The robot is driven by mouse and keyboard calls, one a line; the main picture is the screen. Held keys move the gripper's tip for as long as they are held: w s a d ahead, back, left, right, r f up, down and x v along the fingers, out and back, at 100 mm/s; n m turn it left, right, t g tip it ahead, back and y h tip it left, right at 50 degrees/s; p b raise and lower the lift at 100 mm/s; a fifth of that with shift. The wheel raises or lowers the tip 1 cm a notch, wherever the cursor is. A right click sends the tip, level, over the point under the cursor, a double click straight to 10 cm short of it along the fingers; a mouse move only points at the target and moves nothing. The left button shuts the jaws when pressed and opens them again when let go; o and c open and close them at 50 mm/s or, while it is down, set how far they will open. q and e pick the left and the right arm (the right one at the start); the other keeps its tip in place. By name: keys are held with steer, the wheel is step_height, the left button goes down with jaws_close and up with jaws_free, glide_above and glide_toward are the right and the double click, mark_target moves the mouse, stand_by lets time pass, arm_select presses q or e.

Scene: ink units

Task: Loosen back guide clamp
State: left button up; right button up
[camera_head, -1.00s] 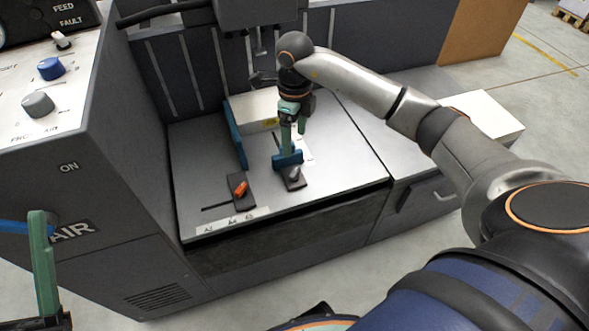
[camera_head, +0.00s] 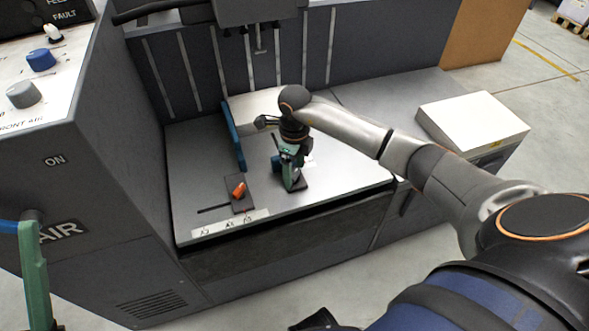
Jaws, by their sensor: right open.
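My right gripper (camera_head: 290,179) points down at the back guide clamp on the grey table. Its green fingers are open around or just over the clamp's lever; I cannot tell whether they touch it. The clamp's dark base plate (camera_head: 303,184) shows beside the fingers, while the lever and the back guide are mostly hidden by the gripper. A second clamp with an orange lever (camera_head: 239,190) sits to the left on its own dark plate, near a tall blue side guide (camera_head: 234,138).
A white paper stack (camera_head: 258,106) lies behind the guides, close to my right wrist. The control panel with a blue knob (camera_head: 41,59) and a grey knob (camera_head: 24,94) stands at the left. The table's front right is clear.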

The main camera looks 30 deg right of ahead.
jaws_close()
stand_by(0.6)
steer(key=n, duration=0.4)
steer(key=shift+n, duration=0.3)
steer(key=n, duration=0.4)
steer(key=shift+n+b, duration=0.3)
steer(key=shift+b, duration=0.05)
steer(key=n, duration=0.4)
steer(key=shift+n+b, duration=0.3)
steer(key=shift+n, duration=2)
